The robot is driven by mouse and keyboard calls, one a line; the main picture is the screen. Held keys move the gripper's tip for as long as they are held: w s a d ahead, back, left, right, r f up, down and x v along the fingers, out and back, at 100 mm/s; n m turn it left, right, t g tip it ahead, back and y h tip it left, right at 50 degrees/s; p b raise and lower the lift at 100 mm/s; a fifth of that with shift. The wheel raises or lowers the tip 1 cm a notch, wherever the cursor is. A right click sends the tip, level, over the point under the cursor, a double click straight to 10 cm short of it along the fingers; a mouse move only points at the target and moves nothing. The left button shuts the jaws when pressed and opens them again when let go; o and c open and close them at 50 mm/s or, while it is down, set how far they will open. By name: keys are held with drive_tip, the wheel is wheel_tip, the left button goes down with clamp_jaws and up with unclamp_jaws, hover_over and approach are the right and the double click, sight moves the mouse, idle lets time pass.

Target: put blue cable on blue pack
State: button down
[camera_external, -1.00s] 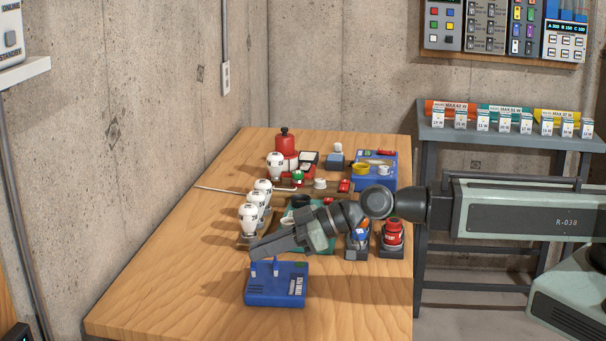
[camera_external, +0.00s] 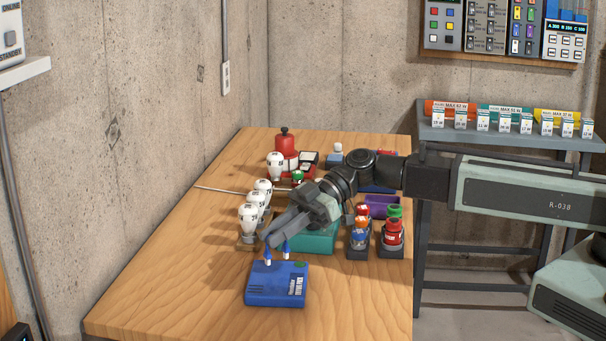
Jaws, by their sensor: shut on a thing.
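The blue pack (camera_external: 276,286) is a blue box lying flat on the wooden table, near the front, with a green patch and a white label on top. My gripper (camera_external: 274,236) is above and behind its rear edge, tilted down to the left, and shut on the blue cable (camera_external: 286,246). Two blue plug ends with white tips hang below the fingers. The tips show at the rear part of the pack's top; I cannot tell whether they touch it. The rest of the cable is hidden by the fingers.
White bulb-like pieces (camera_external: 249,220) stand left of my gripper. A teal box (camera_external: 318,239) is behind it. Red and orange parts (camera_external: 393,233) in dark holders stand to the right. A red bottle (camera_external: 286,143) is farther back. The table's front left is clear.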

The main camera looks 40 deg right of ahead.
sight(286, 248)
wheel_tip(286, 248, down, 4)
drive_tip(key=b, duration=0.4)
drive_tip(key=shift+f, duration=0.1)
drive_tip(key=shift+r, duration=0.25)
drive_tip(key=shift+f, duration=0.15)
drive_tip(key=c, duration=1.4)
unclamp_jaws()
